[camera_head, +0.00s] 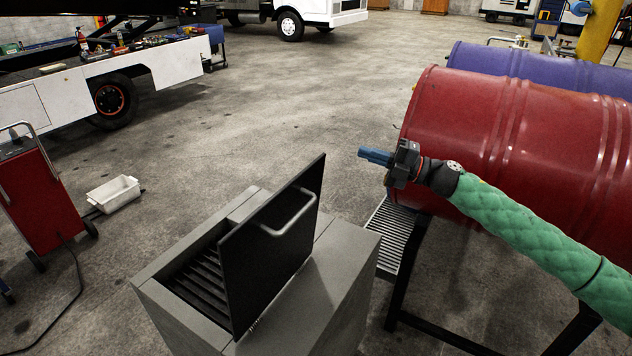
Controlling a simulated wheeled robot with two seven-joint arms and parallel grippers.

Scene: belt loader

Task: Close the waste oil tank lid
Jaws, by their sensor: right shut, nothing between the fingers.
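The waste oil tank (330,290) is a grey box at the bottom middle of the head view. Its black lid (262,270) stands open, nearly upright, with a grey bar handle (290,215) on the side facing right. Left of the lid, the tank's opening shows a dark slatted grate (195,280). My right gripper (372,156), with blue fingers, is shut and empty. It appears up and to the right of the lid, apart from it, in front of the red drum. My left gripper is not in view.
A red drum (480,120) and a blue drum (540,70) lie on a black stand (400,290) at right. A red cart (45,195) and a white bin (115,193) stand at left. A white loader vehicle (50,110) is farther back. The middle floor is clear.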

